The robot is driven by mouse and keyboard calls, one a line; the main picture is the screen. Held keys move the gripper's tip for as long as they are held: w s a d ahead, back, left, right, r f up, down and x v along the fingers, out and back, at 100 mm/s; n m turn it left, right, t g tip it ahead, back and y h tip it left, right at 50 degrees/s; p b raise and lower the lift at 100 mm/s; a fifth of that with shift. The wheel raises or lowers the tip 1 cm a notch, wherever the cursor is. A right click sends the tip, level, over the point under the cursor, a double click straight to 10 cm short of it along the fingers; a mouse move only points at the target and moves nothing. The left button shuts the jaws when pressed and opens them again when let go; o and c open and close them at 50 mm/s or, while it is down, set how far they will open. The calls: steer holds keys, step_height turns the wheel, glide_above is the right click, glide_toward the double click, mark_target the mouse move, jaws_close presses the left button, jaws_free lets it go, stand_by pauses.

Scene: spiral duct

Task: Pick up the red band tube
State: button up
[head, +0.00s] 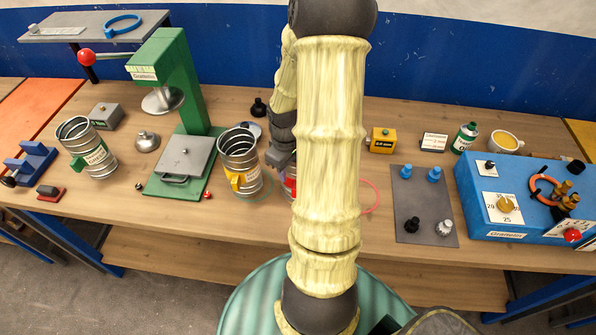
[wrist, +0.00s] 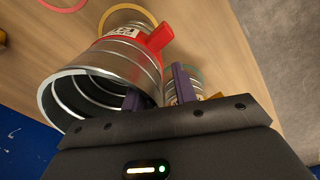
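The red band tube (wrist: 88,68) is a ribbed metal cylinder with a red band, a red tab and a white label. It fills the left of the wrist view, its open end toward the camera. In the head view my arm hides most of it, and only a red sliver (head: 290,185) shows. My gripper (wrist: 159,90) is at the tube's rim with its two dark purple fingers apart. One finger overlaps the tube's opening and the other is outside the wall. In the head view my gripper (head: 279,158) is partly hidden behind my arm.
A yellow-tagged tube (head: 238,155) stands close left of the red one. A green-labelled tube (head: 92,150) is farther left, past the green press (head: 185,85). A grey mat with knobs (head: 425,205) and a blue box (head: 530,205) are at right. A red ring (head: 371,197) lies flat.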

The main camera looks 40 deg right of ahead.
steer(key=shift+c, duration=0.5)
jaws_close()
stand_by(1.1)
